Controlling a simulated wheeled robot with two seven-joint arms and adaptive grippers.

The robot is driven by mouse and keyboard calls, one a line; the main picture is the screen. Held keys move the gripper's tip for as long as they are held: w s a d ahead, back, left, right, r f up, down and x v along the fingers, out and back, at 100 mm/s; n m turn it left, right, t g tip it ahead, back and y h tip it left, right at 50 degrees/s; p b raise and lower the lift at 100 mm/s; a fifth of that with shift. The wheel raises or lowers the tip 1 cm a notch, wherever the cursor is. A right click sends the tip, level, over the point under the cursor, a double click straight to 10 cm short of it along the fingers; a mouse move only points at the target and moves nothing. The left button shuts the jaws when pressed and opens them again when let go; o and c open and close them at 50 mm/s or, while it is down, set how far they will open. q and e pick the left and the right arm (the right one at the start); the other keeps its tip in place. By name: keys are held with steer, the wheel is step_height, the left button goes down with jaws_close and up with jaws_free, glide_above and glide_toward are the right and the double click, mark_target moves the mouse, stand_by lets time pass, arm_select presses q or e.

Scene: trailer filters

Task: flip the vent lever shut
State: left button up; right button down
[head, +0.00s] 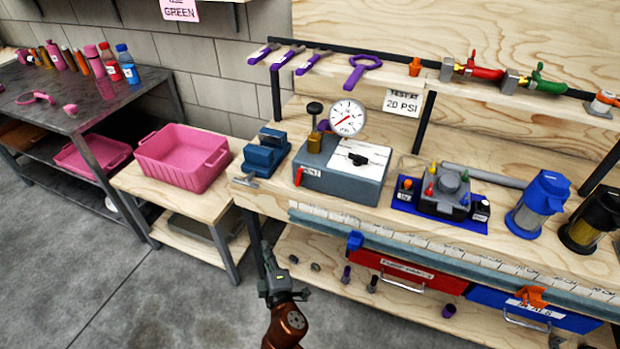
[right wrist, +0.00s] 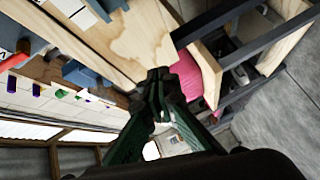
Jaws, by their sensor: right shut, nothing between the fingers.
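The vent lever (head: 298,176) is a small red handle at the left end of the front face of a grey test box (head: 345,190), beside a white label. It looks tilted; its exact setting is too small to tell. A round dial gauge (head: 347,118) stands on the box. My right gripper (head: 267,248) is below and left of the lever in the head view, in front of the bench edge and apart from the lever. Its fingers are shut and empty; they also show in the right wrist view (right wrist: 160,76). My left gripper is not in view.
A blue vise (head: 265,152) sits left of the box. A blue tray with fittings (head: 440,200) and a blue filter housing (head: 538,205) stand to its right. A pink bin (head: 182,157) is on the low table at left. Red and blue drawers hang under the bench.

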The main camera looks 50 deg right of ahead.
arm_select(q)
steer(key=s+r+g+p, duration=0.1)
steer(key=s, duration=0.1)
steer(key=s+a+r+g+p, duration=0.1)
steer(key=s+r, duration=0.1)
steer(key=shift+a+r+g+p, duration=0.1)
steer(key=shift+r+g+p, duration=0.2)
steer(key=shift+p, duration=0.1)
arm_select(e)
step_height(320, 180, up, 20)
steer(key=s+d+m+g+h, duration=0.2)
steer(key=d+m+h, duration=0.1)
steer(key=h, duration=0.3)
steer(key=shift+r+g, duration=0.2)
steer(key=shift+g, duration=0.1)
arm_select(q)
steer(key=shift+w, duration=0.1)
